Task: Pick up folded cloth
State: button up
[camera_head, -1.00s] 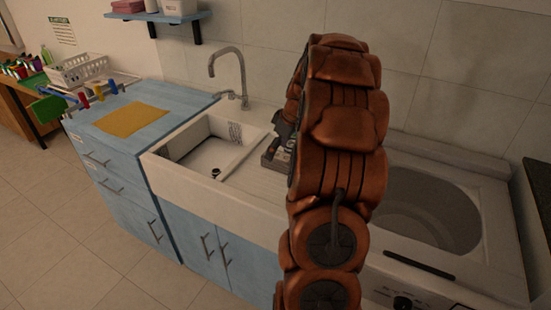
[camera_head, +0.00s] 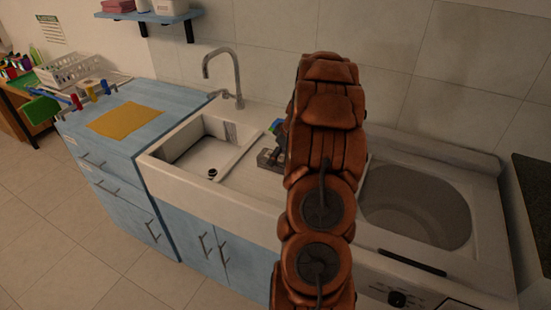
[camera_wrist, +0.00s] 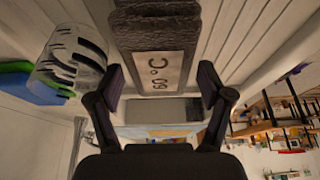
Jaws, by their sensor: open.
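A dark grey, rough-textured piece (camera_wrist: 157,25), which looks like folded cloth, lies on the white ribbed drainboard at the top of the wrist view. A pale "60°C" label (camera_wrist: 160,72) is by its near end. My gripper (camera_wrist: 160,85) is open, its two dark fingers on either side of the label in the picture. Whether they touch anything cannot be told. In the head view my arm hides the gripper and most of that spot. A flat yellow cloth-like sheet (camera_head: 126,120) lies on the blue cabinet top, far left of my arm.
A clear striped glass (camera_wrist: 75,60) and blue and green items (camera_wrist: 30,82) are left of my fingers in the wrist view. The white sink (camera_head: 205,150) and its tap (camera_head: 225,70) are left of my arm. A round basin (camera_head: 415,205) is right. A shelf (camera_head: 150,16) hangs above.

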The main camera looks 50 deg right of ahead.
jog(key=shift+x, duration=0.8)
jog(key=shift+f+b, duration=0.25)
jog(key=shift+b, duration=0.35)
dwell(0.5)
jog(key=c, duration=1.1)
jog(key=shift+r+p, duration=0.2)
jog(key=shift+p, duration=0.3)
